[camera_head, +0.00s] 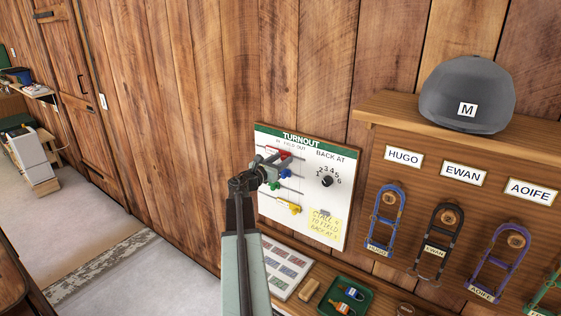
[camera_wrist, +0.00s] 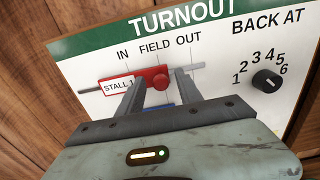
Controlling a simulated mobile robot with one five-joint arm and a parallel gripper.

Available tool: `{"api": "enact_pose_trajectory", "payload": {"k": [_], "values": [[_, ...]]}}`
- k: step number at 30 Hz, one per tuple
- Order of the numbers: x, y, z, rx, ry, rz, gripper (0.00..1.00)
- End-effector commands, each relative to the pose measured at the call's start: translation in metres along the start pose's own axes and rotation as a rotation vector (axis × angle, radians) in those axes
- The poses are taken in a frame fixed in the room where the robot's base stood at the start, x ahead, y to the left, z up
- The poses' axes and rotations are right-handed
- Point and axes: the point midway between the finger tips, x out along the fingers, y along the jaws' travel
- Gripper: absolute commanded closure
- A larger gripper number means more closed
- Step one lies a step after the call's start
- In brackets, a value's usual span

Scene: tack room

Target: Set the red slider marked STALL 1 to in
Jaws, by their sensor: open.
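The TURNOUT board (camera_head: 327,213) hangs on the wooden wall. In the wrist view, the red slider with the white STALL 1 label (camera_wrist: 119,86) sits on a grey horizontal rail, its round red knob (camera_wrist: 160,82) about under FIELD, between IN on the left and OUT on the right. My gripper (camera_wrist: 159,77) is open, one finger on each side of the knob. The left finger overlaps the slider's red body; I cannot tell whether it touches. In the head view my gripper (camera_head: 270,160) is at the board's upper left, partly hiding the red slider (camera_head: 286,153).
A blue slider (camera_wrist: 160,105) lies just below, mostly hidden by my gripper. A yellow slider (camera_head: 289,206) is lower. The BACK AT dial (camera_wrist: 266,81) is to the right, above a yellow note (camera_head: 325,223). A shelf with a green tray (camera_head: 349,297) juts out below.

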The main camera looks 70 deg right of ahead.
Motion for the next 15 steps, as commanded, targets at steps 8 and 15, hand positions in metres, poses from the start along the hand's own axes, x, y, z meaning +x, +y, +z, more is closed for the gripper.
{"api": "enact_pose_trajectory", "payload": {"k": [8, 15], "values": [[-0.0010, 0.0001, 0.0000, 0.000, 0.000, 0.000, 1.00], [-0.0013, 0.0004, -0.0001, 0.001, 0.000, 0.000, 1.00]]}}
